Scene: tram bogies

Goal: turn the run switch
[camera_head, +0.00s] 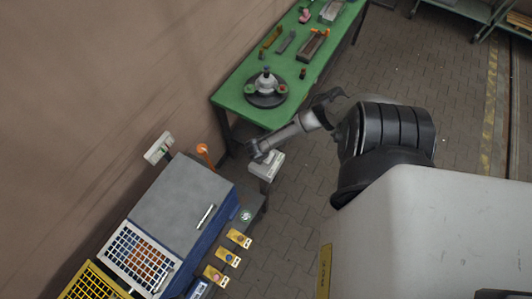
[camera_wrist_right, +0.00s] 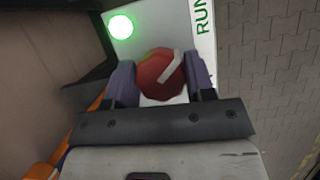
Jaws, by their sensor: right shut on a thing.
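The run switch is a round red knob (camera_wrist_right: 158,72) with a pale pointer bar, on a white box panel (camera_wrist_right: 178,25) marked with green letters "RUN". The bar lies tilted, towards the upper right. A green lamp (camera_wrist_right: 120,27) glows on the panel to the upper left of the knob. My right gripper (camera_wrist_right: 160,82) is shut on the knob, one finger on each side. In the head view my right gripper (camera_head: 258,152) is at the white switch box (camera_head: 268,167) on its post, and hides the knob there. My left gripper is not in view.
A green table (camera_head: 235,92) with a round fixture (camera_head: 267,88) and several parts stands behind the switch box. A grey-topped bench (camera_head: 180,205) with trays and yellow-tagged pieces is at the lower left. Paved floor (camera_head: 300,210) to the right of the box is clear.

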